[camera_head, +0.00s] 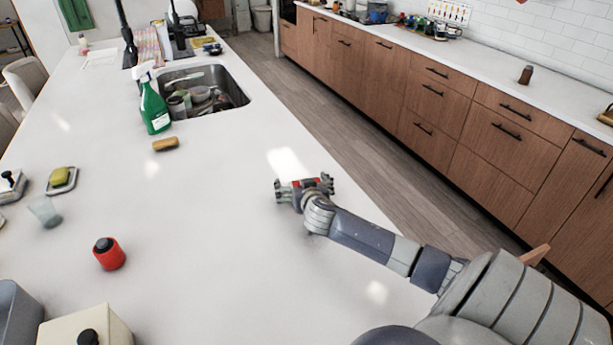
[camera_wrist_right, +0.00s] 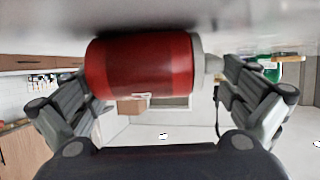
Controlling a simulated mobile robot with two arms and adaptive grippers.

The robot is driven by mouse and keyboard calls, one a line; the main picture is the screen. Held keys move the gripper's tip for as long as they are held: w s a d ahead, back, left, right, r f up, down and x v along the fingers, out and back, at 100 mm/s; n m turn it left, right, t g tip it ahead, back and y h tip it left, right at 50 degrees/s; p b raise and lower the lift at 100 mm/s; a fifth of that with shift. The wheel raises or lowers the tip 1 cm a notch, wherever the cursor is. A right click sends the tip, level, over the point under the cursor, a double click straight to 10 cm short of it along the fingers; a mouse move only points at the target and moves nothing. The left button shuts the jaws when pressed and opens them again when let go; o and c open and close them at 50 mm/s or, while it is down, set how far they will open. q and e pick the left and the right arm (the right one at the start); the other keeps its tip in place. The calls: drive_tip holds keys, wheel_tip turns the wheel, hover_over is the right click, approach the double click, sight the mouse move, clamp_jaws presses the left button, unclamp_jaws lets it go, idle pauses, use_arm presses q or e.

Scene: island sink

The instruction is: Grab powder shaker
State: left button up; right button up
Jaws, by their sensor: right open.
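My right gripper (camera_head: 305,186) is low over the middle of the white counter in the head view. Its fingers are open, and they also show in the right wrist view (camera_wrist_right: 158,100). Between and just beyond them a red cylinder (camera_wrist_right: 140,66) with a pale grey cap and small nozzle lies on its side, probably the powder shaker. In the head view only a little red shows at the gripper; the rest is hidden by it. A second red container (camera_head: 110,256) with a black top stands at the counter's left. My left gripper is not in view.
A green spray bottle (camera_head: 154,108) and a brown brush-like piece (camera_head: 166,144) are near the sink (camera_head: 236,94), which holds dishes. A sponge (camera_head: 60,176), a frosted cup (camera_head: 44,211) and a cream box (camera_head: 58,331) are at left. Counter around my right gripper is clear.

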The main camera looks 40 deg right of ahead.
drive_tip(key=shift+c, duration=0.8)
drive_tip(key=c, duration=0.7)
drive_tip(key=shift+r, duration=0.1)
